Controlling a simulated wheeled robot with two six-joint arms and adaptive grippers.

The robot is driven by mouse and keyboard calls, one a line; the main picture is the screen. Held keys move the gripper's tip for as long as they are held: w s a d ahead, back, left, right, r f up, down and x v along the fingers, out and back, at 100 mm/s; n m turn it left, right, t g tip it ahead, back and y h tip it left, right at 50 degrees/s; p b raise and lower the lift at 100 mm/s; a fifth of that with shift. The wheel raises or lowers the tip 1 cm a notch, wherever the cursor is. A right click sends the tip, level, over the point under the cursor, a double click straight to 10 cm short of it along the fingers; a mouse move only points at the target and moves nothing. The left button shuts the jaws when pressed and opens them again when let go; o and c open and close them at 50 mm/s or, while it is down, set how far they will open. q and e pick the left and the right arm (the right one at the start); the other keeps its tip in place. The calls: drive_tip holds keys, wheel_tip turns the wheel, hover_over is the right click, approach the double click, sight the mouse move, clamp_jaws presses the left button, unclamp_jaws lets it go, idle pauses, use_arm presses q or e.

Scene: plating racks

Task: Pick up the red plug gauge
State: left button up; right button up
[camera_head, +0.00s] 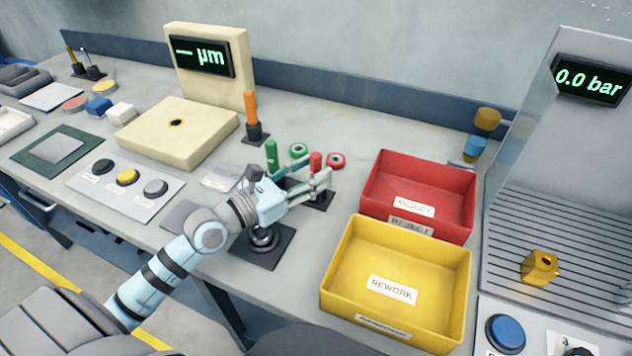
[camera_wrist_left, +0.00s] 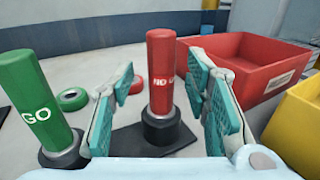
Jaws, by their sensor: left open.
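The red plug gauge (camera_wrist_left: 161,75) stands upright on a dark base, with "NO" lettering on its side. In the head view its red top (camera_head: 316,161) shows behind my fingers, and its lower part is hidden. My left gripper (camera_wrist_left: 166,95) is open, with teal finger pads on either side of the red gauge in the wrist view; I see gaps between it and both pads. In the head view my left gripper (camera_head: 312,178) is at the gauge stand. The green plug gauge (camera_head: 272,156) stands upright just left of it and reads "GO" in the wrist view (camera_wrist_left: 36,105). My right gripper is not in view.
A red reject bin (camera_head: 440,170) and a yellow rework bin (camera_head: 340,272) stand to the right. A green ring (camera_head: 298,150) and a red ring (camera_head: 336,159) lie behind the gauges. An orange-handled tool (camera_head: 251,110) stands upright farther back left.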

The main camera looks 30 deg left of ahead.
use_arm(q)
drive_tip(key=shift+x, duration=0.95)
clamp_jaws()
